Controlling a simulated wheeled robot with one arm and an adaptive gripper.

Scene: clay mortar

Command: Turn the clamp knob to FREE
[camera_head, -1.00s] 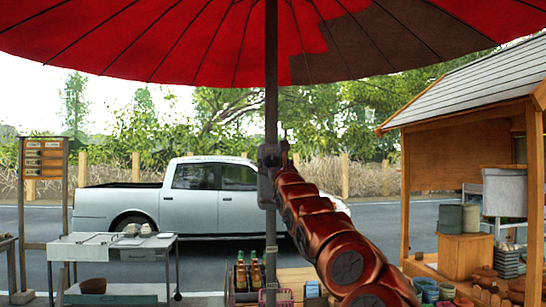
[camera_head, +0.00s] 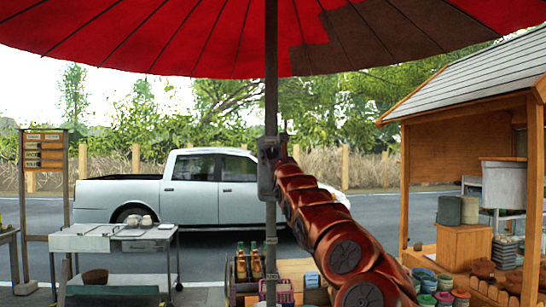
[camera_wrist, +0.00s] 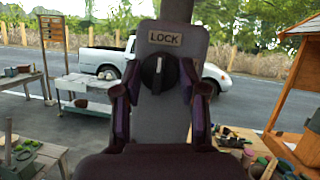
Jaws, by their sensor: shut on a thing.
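The clamp (camera_head: 266,168) is a grey block on the dark umbrella pole (camera_head: 271,90). In the wrist view its grey plate (camera_wrist: 160,118) fills the middle, with a LOCK label (camera_wrist: 165,39) near the top. The round black clamp knob (camera_wrist: 160,75) sits below the label, its white mark upright, pointing toward LOCK. My gripper (camera_wrist: 160,84) has a finger on each side of the knob and is shut on it. In the head view my reddish arm reaches up to the clamp, and my gripper (camera_head: 282,150) partly hides it; the knob is not visible there.
The red umbrella canopy (camera_head: 200,35) spreads overhead. A metal table (camera_head: 150,240) stands at left, and a wooden stall (camera_head: 465,150) with pots at right. Bottles (camera_head: 248,262) stand in a crate below the clamp. A silver pickup (camera_head: 200,190) is on the road behind.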

